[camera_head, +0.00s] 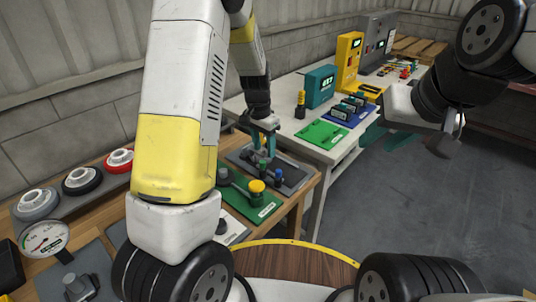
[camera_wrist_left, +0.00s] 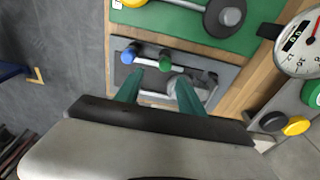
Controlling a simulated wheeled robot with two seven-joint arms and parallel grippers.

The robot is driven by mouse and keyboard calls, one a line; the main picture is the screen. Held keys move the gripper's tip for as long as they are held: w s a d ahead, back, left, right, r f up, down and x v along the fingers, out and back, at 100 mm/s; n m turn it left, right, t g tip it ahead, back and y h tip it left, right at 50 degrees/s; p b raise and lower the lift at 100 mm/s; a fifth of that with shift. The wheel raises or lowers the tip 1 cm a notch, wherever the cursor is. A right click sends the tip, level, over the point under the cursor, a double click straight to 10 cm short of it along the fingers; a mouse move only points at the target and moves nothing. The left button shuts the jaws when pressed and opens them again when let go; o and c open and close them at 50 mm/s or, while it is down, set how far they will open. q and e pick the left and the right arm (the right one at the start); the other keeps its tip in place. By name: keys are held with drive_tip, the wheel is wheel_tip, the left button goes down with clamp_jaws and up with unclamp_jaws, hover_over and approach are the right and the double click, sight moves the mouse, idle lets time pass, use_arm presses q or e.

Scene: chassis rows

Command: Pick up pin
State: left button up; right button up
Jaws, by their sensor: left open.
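A grey tray (camera_head: 292,185) on the wooden bench holds small pins; it also shows in the left wrist view (camera_wrist_left: 222,78). A blue-topped pin (camera_wrist_left: 127,56) and a green-topped pin (camera_wrist_left: 165,60) stand in it, with a pale grey round part (camera_wrist_left: 180,82) close by. In the head view the green-topped pin (camera_head: 262,166) and blue-topped pin (camera_head: 278,175) show small. My left gripper (camera_head: 265,150) is over the tray, its teal fingers open (camera_wrist_left: 158,84), with the green-topped pin ahead of the gap. Contact cannot be told. My right gripper (camera_head: 448,140) is far right, away from the benches; its jaws are unclear.
A green board (camera_head: 240,201) with a yellow knob (camera_head: 257,186) lies beside the tray. A gauge (camera_head: 43,238) and several round parts stand on the left. A white table (camera_head: 297,123) behind holds a teal meter (camera_head: 320,86) and a green mat (camera_head: 321,133). Open floor is at right.

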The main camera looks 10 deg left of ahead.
sight(263, 161)
use_arm(q)
drive_tip(key=f, duration=0.7)
drive_tip(key=shift+w+a+f, duration=0.1)
drive_tip(key=shift+w+a, duration=0.15)
drive_tip(key=shift+a, duration=0.1)
drive_tip(key=shift+c, duration=0.5)
clamp_jaws()
